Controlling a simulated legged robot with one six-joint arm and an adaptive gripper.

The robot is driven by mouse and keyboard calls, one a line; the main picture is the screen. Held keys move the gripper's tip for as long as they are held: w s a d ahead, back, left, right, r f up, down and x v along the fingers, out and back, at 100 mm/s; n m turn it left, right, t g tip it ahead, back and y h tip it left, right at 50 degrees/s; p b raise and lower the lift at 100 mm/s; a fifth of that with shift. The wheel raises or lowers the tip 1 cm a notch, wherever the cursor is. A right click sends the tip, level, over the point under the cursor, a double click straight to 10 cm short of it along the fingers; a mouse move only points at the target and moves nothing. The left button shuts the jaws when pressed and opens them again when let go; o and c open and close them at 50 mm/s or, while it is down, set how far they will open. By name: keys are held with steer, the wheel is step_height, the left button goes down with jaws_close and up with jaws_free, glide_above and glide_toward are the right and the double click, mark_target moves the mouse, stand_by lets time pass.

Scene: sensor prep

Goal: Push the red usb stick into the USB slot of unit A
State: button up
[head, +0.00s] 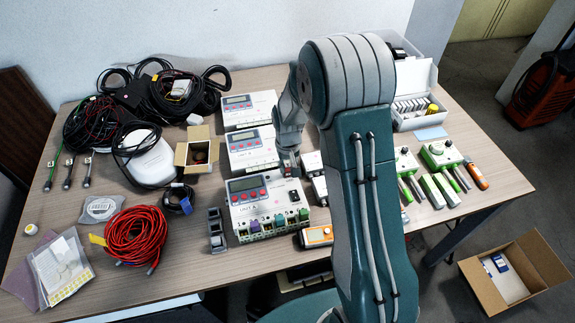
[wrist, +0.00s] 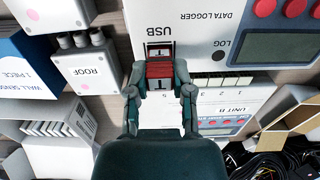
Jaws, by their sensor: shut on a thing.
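My gripper (wrist: 160,77) is shut on the red usb stick (wrist: 159,70) in the wrist view, one finger on each side of it. The stick's metal end points at the part of unit A (wrist: 215,30) marked USB. A dark and silver patch shows just under that label; I cannot tell how far the plug is in the slot or whether it touches. In the head view, unit A (head: 262,212) is the nearest of three white units, and my gripper (head: 288,165) is at its back right corner. The stick is mostly hidden there.
Unit B (head: 252,153) stands right behind unit A, with a third unit (head: 249,110) beyond. A ROOF box (wrist: 85,70) is left of my gripper in the wrist view. Red cable (head: 137,235) lies left. An open carton (head: 528,262) is on the floor.

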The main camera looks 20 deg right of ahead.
steer(key=o, duration=0.9)
steer(key=shift+o, duration=0.8)
steer(key=shift+r, duration=3.5)
